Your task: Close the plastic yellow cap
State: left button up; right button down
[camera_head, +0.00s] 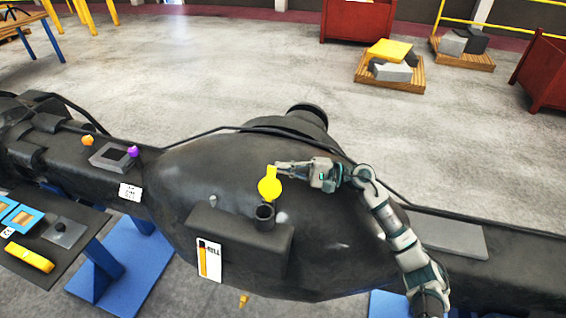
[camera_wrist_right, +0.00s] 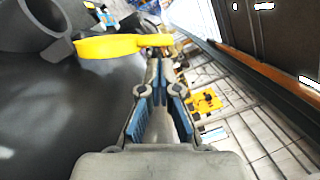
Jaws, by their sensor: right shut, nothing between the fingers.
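The yellow cap (camera_head: 270,184) stands open, raised beside the dark filler neck (camera_head: 265,217) on the black casting. Its round face shows in the head view, with a narrow tab at the top. My right gripper (camera_head: 281,168) is at the tab, coming from the right. In the right wrist view the yellow cap (camera_wrist_right: 110,46) lies edge-on just beyond the fingertips (camera_wrist_right: 160,65), with the neck (camera_wrist_right: 35,28) at upper left. The fingers are shut with nothing between them; whether they touch the cap I cannot tell. My left gripper is not in view.
The large black casting (camera_head: 340,225) fills the middle on blue stands (camera_head: 125,255). A white label (camera_head: 209,260) is below the neck. A small side table (camera_head: 60,255) with a yellow object (camera_head: 30,257) is at left. Pallets (camera_head: 390,72) and red bins (camera_head: 357,20) stand far back.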

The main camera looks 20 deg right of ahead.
jog(key=shift+s+a+r, duration=0.2)
jog(key=shift+s+r, duration=0.05)
jog(key=shift+s, duration=0.2)
jog(key=shift+w+f, duration=0.15)
